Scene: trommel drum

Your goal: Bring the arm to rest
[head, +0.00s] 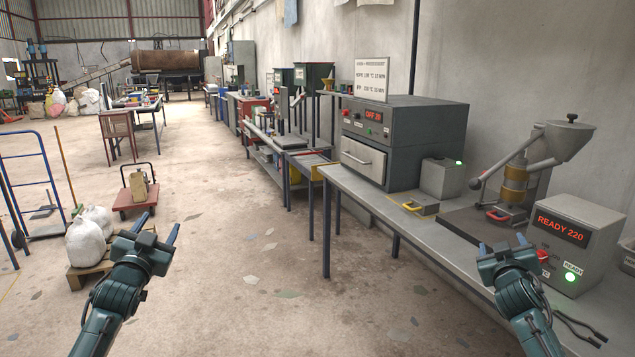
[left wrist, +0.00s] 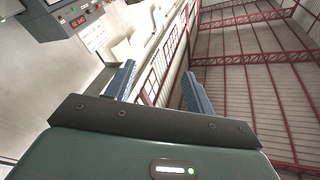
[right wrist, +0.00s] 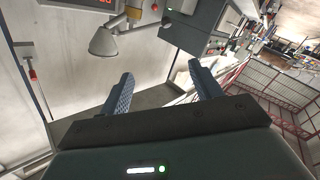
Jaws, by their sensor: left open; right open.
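My left gripper (head: 158,231) is open and empty, raised over the open floor at the lower left of the head view. Its two blue fingers stand apart in the left wrist view (left wrist: 158,88), with nothing between them. My right gripper (head: 502,248) is open and empty at the front edge of the grey bench (head: 365,207), by the control box reading READY 220 (head: 567,240). Its spread fingers show in the right wrist view (right wrist: 162,92) with nothing between them. I cannot tell its exact height over the bench.
A grey oven (head: 408,145) with an OFF display and a hopper press (head: 515,180) stand on the bench along the right wall. White sacks (head: 87,240) on a pallet, a blue trolley (head: 45,165) and a red cart (head: 136,200) are at left.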

